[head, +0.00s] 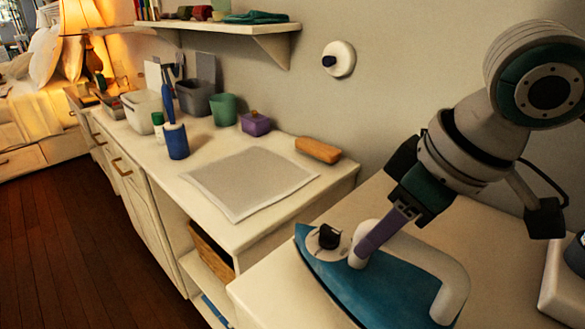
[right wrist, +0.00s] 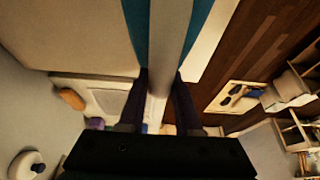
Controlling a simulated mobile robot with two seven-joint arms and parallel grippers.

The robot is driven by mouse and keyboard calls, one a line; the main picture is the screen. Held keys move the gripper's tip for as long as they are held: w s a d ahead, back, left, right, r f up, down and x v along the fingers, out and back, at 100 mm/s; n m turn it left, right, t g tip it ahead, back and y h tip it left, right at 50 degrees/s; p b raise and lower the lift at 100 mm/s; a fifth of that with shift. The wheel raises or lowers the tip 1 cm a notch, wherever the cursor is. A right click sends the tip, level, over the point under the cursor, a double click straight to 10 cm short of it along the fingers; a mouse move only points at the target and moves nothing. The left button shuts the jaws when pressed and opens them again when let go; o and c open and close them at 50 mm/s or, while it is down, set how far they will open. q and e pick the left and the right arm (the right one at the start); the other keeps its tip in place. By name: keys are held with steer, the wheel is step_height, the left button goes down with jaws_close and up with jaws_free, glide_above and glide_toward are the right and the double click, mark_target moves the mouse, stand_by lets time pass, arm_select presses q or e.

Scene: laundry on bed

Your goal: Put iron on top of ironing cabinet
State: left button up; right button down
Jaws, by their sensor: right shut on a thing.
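The iron (head: 385,292) has a teal body, a white handle and a black dial, at the lower right of the head view. My right gripper (head: 362,250) is shut on the front of its handle. In the right wrist view, the two fingers (right wrist: 159,85) pinch the pale handle (right wrist: 168,40), with teal iron body on both sides. The iron is over the near pale cabinet top (head: 510,255); I cannot tell whether it touches it. Which unit is the ironing cabinet is not marked; the farther one bears a grey pad (head: 248,180). My left gripper is not in view.
The farther counter has a wooden-looking brush or block (head: 318,150), a purple box (head: 256,124), a green cup (head: 224,109) and a blue cylinder (head: 176,141). A wall shelf (head: 225,27) hangs above. A white device (head: 567,275) stands at the right edge. Dark wooden floor (head: 80,250) is clear at left.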

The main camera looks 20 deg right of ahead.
steer(key=shift+f, duration=1.2)
steer(key=shift+f, duration=0.1)
steer(key=c, duration=1)
jaws_free()
steer(key=shift+f, duration=0.15)
steer(key=o, duration=0.4)
